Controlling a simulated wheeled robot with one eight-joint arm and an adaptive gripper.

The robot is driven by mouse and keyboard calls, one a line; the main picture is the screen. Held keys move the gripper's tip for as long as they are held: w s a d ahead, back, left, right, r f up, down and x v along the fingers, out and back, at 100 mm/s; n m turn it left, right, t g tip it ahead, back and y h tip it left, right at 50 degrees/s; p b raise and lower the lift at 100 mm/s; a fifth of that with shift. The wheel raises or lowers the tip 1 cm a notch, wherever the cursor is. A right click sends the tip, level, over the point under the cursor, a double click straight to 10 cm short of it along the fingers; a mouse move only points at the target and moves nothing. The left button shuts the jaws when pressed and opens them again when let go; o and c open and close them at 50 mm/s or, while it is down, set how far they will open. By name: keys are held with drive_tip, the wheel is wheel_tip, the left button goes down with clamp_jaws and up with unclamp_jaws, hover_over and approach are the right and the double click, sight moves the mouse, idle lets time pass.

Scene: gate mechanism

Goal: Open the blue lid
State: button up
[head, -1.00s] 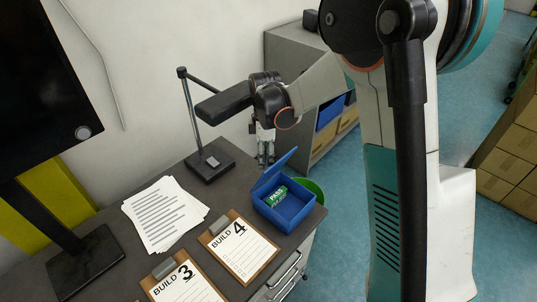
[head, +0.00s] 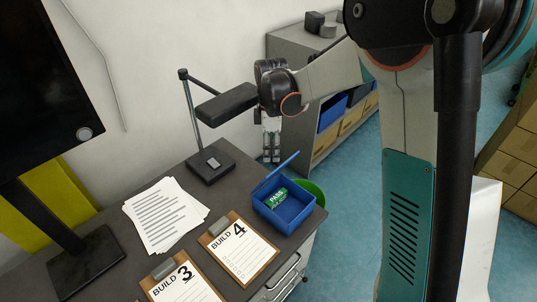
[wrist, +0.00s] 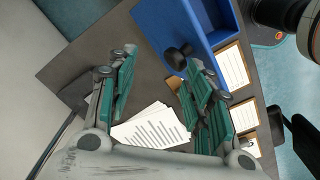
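The blue lid (head: 274,174) is hinged on a small blue box (head: 291,218) at the far right corner of the desk. The lid stands raised and tilted, and the box's inside shows. A green card marked PASS (head: 277,197) lies in the box. My gripper (head: 271,159) is above and behind the lid in the head view, apart from it. In the wrist view my gripper (wrist: 155,62) has its fingers spread with nothing between them.
A desk lamp (head: 210,164) stands left of the box. Papers (head: 165,212) and clipboards (head: 240,249) lie in front on the desk. A green bin (head: 314,190) is behind the box. A grey shelf (head: 290,46) stands beyond.

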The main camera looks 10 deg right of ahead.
wheel_tip(320, 180, up, 8)
drive_tip(key=shift+a+r, duration=0.15)
drive_tip(key=shift+a, duration=0.3)
